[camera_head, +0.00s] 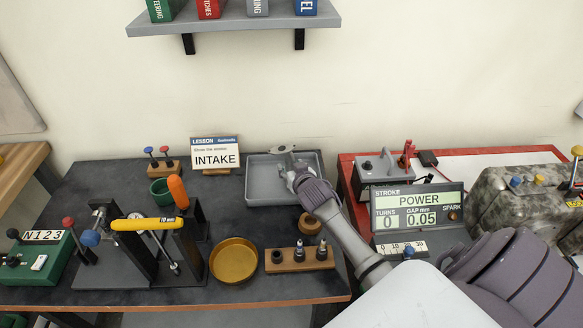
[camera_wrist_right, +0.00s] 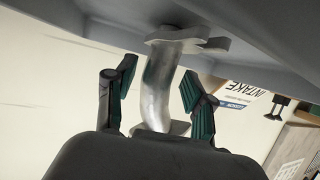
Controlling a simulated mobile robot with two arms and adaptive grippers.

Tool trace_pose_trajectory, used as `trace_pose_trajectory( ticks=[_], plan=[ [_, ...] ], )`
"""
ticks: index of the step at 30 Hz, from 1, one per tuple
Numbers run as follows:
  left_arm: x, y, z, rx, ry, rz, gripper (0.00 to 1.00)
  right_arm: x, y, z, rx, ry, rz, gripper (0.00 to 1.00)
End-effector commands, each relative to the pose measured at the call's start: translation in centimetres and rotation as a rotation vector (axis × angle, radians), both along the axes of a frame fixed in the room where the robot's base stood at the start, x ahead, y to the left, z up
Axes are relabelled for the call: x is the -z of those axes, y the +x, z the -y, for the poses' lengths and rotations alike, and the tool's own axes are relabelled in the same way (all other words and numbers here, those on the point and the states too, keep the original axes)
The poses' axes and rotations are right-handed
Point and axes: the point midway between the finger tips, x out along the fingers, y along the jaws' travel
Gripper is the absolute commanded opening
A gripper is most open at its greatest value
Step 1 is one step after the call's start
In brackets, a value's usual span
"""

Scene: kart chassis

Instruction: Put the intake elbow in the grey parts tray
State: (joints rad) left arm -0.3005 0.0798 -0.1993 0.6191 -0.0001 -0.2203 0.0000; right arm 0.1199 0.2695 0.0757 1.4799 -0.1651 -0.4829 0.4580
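The grey parts tray (camera_head: 258,190) stands at the back right of the dark bench. The intake elbow (camera_wrist_right: 158,85), a curved silver pipe with a flange at each end, is at the tray; one flange shows in the head view (camera_head: 281,149). In the wrist view its far flange appears against the grey tray surface (camera_wrist_right: 255,50); exact contact is hard to tell. My right gripper (camera_wrist_right: 160,92) is open, with its fingers on either side of the pipe and gaps visible. In the head view the gripper (camera_head: 291,163) is over the tray. My left gripper is not in view.
The INTAKE lesson card (camera_head: 215,154) stands left of the tray. A yellow round dish (camera_head: 233,260), a wooden block with sockets (camera_head: 299,259) and a metal stand (camera_head: 150,250) are nearer. A red-edged bench with a gauge display (camera_head: 418,210) lies right.

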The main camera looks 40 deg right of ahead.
Motion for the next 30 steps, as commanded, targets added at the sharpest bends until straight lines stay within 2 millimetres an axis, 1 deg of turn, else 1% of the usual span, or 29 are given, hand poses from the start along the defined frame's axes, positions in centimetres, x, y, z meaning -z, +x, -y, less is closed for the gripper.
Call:
trace_pose_trajectory(
  ticks=[7, 10, 11, 14, 24, 27, 30],
  plan=[
    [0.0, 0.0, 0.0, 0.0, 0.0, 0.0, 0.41, -0.1, 0.0, 0.0, 0.0, 0.0, 0.0, 0.58],
    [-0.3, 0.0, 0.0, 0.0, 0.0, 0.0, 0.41, -0.5, 0.0, 0.0, 0.0, -0.001, 0.001, 0.58],
    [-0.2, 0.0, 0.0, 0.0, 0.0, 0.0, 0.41, -0.4, -0.3, -0.1, -0.001, -0.001, 0.0, 0.58],
    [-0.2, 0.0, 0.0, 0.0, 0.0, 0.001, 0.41, -0.8, -1.5, -0.5, 0.0, 0.0, 0.0, 0.58],
    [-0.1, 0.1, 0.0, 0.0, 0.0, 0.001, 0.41, -3.5, -7.8, -2.5, 0.0, 0.001, 0.0, 0.58],
    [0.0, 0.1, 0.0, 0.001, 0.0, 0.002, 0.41, -4.1, -9.2, -2.9, 0.0, 0.001, 0.0, 0.58],
    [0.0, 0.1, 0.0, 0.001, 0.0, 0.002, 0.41, -4.5, -10.1, -3.2, 0.001, 0.001, 0.0, 0.58]
  ],
)
